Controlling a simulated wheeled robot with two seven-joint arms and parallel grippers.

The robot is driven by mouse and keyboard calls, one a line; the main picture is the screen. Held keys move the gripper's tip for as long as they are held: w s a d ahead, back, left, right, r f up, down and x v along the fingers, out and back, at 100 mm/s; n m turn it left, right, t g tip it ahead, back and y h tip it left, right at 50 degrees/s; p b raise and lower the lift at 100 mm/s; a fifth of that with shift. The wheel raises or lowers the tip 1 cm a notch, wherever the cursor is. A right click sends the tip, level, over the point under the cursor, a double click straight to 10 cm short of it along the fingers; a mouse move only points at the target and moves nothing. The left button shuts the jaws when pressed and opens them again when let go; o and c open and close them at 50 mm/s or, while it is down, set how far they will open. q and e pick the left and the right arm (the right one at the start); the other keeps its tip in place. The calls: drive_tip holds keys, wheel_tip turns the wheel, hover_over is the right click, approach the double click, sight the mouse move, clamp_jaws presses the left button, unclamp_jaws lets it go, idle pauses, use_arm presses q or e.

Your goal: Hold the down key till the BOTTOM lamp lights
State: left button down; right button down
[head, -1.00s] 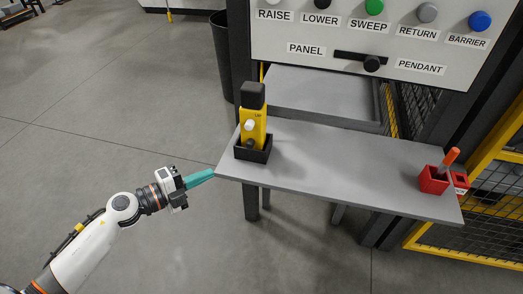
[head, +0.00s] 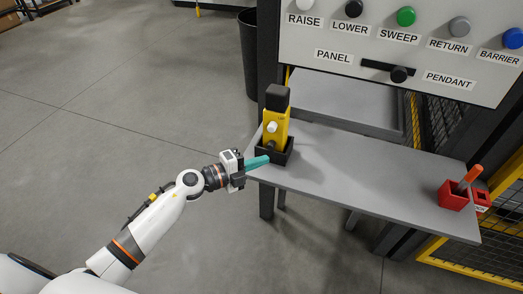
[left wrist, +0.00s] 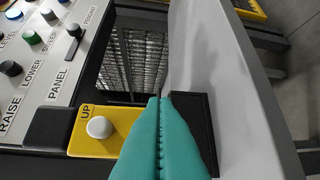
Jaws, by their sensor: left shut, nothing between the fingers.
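The yellow pendant (head: 281,120) with a black top stands upright in a black holder (head: 286,158) on the grey shelf's left end. It has a white key (head: 271,127), labelled UP in the left wrist view (left wrist: 99,128), and a dark key (head: 269,141) below it. My left gripper (head: 266,160), with teal fingers, is shut and empty. Its tips are close in front of the holder; I cannot tell whether they touch. In the left wrist view the fingers (left wrist: 162,108) hide the dark key. No lamp marked BOTTOM is visible. My right gripper is not in view.
A panel (head: 330,35) with coloured buttons and a PANEL/PENDANT knob (head: 399,75) stands behind the shelf (head: 365,178). A red box (head: 452,195) with an orange-handled item sits at the shelf's right end. The shelf's middle is clear. A dark bin (head: 248,50) stands behind left.

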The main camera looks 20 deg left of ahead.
sight(271, 146)
use_arm(q)
drive_tip(key=shift+w+a+f, duration=0.15)
drive_tip(key=shift+w+f, duration=0.05)
drive_tip(key=shift+w, duration=0.75)
drive_tip(key=shift+w+a+f, duration=0.1)
drive_tip(key=shift+w+f, duration=0.05)
drive_tip(key=shift+w, duration=0.8)
